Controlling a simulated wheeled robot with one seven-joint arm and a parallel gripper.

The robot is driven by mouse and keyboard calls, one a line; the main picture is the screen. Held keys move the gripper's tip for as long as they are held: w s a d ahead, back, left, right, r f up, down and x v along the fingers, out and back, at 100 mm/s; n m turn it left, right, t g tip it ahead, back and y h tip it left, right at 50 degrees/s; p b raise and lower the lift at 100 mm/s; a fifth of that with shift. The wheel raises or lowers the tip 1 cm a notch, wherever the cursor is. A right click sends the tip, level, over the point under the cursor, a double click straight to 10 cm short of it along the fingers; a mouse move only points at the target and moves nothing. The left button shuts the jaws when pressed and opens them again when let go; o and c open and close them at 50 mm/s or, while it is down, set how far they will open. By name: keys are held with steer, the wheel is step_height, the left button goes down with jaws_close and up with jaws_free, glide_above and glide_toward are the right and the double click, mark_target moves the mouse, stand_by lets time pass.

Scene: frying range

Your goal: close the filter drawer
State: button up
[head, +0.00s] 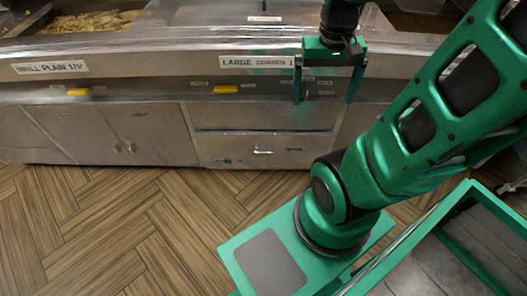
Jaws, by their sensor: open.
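The filter drawer (230,147) is most likely the low metal front with a small bright handle (262,151), in the middle of the range just above the floor. A dark line runs along its top edge; I cannot tell how far it stands out. My gripper (324,100) is open and empty, with its two green fingers pointing down and spread apart. In the picture it is above and to the right of the drawer handle, in front of the upper panel. I see no contact with the drawer.
The steel frying range (130,92) spans the back, with yellow handles (78,92) and closed-looking cupboard doors (150,130) at left. A vat with fried food (90,22) is at top left. The wooden floor (130,215) in front is clear at left.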

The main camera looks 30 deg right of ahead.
steer(key=w+d+f+h, duration=0.1)
steer(key=w+d+f, duration=0.1)
steer(key=w+f, duration=0.35)
steer(key=w+d+f, duration=0.2)
steer(key=w+f, duration=0.1)
steer(key=w, duration=0.5)
steer(key=t, duration=0.3)
glide_above(263, 146)
steer(key=s+a, duration=0.4)
steer(key=s, duration=0.2)
step_height(263, 146, down, 42)
steer(key=shift+h, duration=0.4)
steer(key=x, duration=1)
steer(key=shift+w+d+r, duration=0.1)
steer(key=shift+w+d, duration=0.1)
steer(key=shift+w, duration=0.15)
steer(key=c, duration=1.5)
steer(key=shift+w+d+r+t, duration=0.1)
steer(key=shift+w+d+t, duration=0.05)
steer(key=shift+w+d, duration=0.35)
steer(key=shift+w+d+t, duration=0.15)
steer(key=shift+w+d, duration=0.1)
steer(key=shift+w, duration=0.4)
